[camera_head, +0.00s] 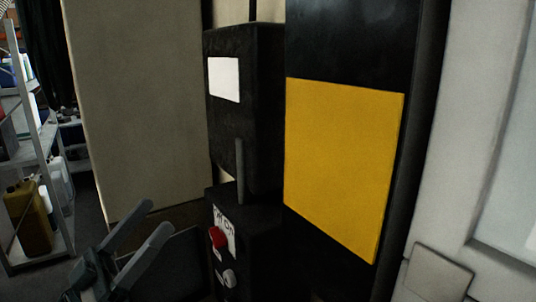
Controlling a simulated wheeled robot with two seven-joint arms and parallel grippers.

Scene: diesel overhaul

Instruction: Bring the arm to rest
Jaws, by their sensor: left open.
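My left gripper (157,218) is at the lower left of the head view. Its two grey fingers point up and to the right and stand apart, with nothing between them. It is in front of and to the left of a black control box (222,255), and appears apart from it. My right gripper is not in view.
The control box carries a red knob (217,238), a grey knob (229,278) and an upright grey lever (240,172). A yellow panel (342,165) is right of it. A shelf rack (50,185) with a brown jug (29,218) stands far left.

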